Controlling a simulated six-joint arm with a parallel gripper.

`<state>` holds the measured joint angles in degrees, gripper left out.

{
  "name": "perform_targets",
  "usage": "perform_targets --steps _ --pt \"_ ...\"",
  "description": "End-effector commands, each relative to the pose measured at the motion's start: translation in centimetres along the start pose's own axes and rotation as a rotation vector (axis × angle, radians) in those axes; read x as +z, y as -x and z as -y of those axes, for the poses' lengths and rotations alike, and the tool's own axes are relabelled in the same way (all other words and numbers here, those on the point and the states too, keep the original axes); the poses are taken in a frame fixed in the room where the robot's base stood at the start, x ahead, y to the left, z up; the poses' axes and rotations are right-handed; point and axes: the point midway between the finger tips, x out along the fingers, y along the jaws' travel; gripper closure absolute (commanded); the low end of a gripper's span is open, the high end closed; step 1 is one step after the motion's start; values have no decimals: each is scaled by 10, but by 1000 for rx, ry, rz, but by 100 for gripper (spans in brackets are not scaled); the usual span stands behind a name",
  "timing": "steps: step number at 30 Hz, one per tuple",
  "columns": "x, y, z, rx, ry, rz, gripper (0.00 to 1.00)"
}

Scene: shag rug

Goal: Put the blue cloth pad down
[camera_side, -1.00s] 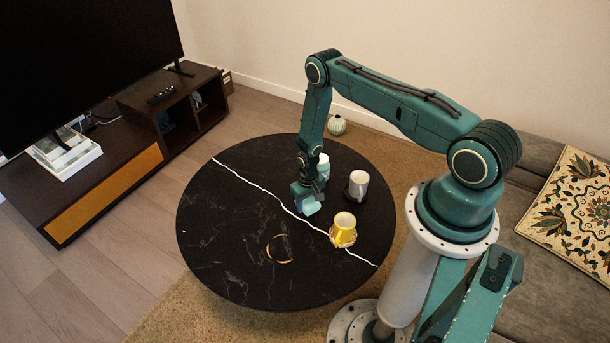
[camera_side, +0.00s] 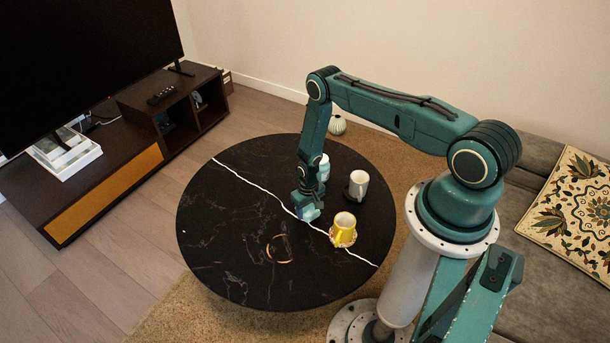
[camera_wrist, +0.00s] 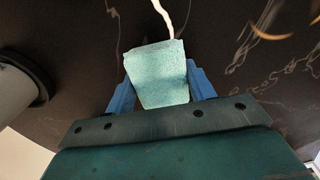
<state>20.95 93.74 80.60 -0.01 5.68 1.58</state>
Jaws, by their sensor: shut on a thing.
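The blue cloth pad (camera_wrist: 157,75) is a pale blue block between the two blue fingers of my gripper (camera_wrist: 160,88) in the wrist view. My gripper is shut on it. In the side view my gripper (camera_side: 308,208) is low over the black round table (camera_side: 225,245), near the white vein. The pad (camera_side: 311,214) shows only in part there, below the fingers. I cannot tell whether it touches the table top.
A white mug (camera_side: 358,184) on a dark coaster and a pale blue cup (camera_side: 324,168) stand behind. A gold-edged dark ring (camera_side: 280,249) lies to the front left. The table's left side is clear.

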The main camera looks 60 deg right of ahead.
Motion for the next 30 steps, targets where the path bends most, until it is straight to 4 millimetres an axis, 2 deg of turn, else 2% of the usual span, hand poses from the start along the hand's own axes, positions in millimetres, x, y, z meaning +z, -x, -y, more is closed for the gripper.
perform_targets --steps 5,6,8,9,22,30 --pt "0 -4 0 0 0 0 71" --pt "0 -4 0 0 0 0 38" --pt "0 -4 0 1 0 -1 26" --pt "0 -4 -1 2 -1 -1 24" --pt "1 0 -3 4 -3 0 24" --pt "-1 21 -1 1 -1 -2 24"
